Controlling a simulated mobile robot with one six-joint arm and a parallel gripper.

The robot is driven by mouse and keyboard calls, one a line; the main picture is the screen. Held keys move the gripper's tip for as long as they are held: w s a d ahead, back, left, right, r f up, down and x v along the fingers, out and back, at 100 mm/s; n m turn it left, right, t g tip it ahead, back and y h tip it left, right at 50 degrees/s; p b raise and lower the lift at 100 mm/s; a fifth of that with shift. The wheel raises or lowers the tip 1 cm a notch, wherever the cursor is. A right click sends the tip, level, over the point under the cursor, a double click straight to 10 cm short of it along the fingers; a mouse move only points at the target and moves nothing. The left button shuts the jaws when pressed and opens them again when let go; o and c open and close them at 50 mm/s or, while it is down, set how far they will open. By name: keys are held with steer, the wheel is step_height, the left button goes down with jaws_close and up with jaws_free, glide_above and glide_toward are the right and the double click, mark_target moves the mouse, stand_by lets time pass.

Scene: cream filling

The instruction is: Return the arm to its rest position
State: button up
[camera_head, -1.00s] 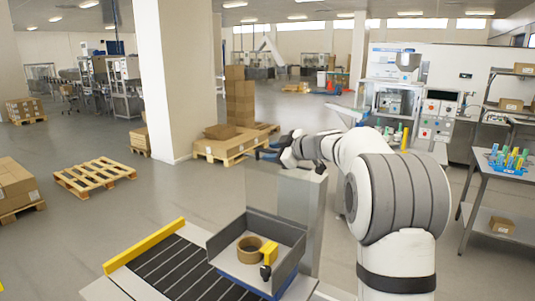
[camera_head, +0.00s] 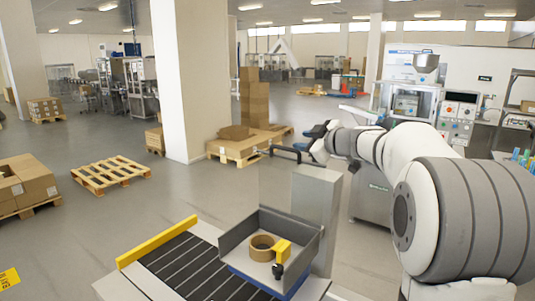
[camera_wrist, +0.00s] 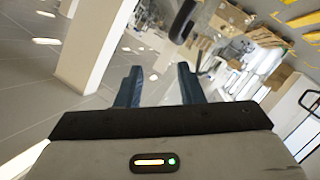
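My arm (camera_head: 450,215) reaches from the right edge of the head view toward the middle. It is bent, with its wrist above and behind a grey pillar (camera_head: 316,205). My gripper (camera_wrist: 160,72) has two blue fingers that stand apart in the wrist view, with nothing held between them. In the head view the fingers are small and partly hidden by the wrist. A dark curved bar (camera_wrist: 183,20) shows beyond the fingertips in the wrist view; I cannot tell whether it touches anything.
A grey tray (camera_head: 312,240) with a tape roll (camera_head: 262,247) and a yellow tape dispenser (camera_head: 282,253) sits by a roller conveyor (camera_head: 190,265). A machine with a hopper (camera_head: 425,75) stands behind my arm. Pallets (camera_head: 110,175) lie on the floor at left.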

steer(key=s+m+t+h, duration=0.1)
steer(key=s+d+m+h+b, duration=0.1)
steer(key=s+m+h, duration=0.1)
steer(key=s+m+t+h, duration=0.1)
steer(key=shift+s+d+r+m+t+h, duration=0.2)
steer(key=shift+d+m+t+h, duration=0.1)
steer(key=shift+d, duration=0.1)
steer(key=s+d+f+m+g+h+b, duration=0.25)
steer(key=s+f+m+h, duration=0.35)
steer(key=s+f, duration=0.45)
steer(key=s+a+f+g+y, duration=0.1)
steer(key=s+a+f+g, duration=0.1)
steer(key=s+f, duration=0.4)
steer(key=s+a+f+m+g+y+b, duration=0.1)
steer(key=s+f+g, duration=0.4)
steer(key=s, duration=0.6)
steer(key=s+a+f+m+g+y+b, duration=0.1)
steer(key=s+a+f+g, duration=0.2)
steer(key=s+f, duration=0.4)
steer(key=shift+s+a, duration=0.55)
steer(key=shift+s, duration=0.55)
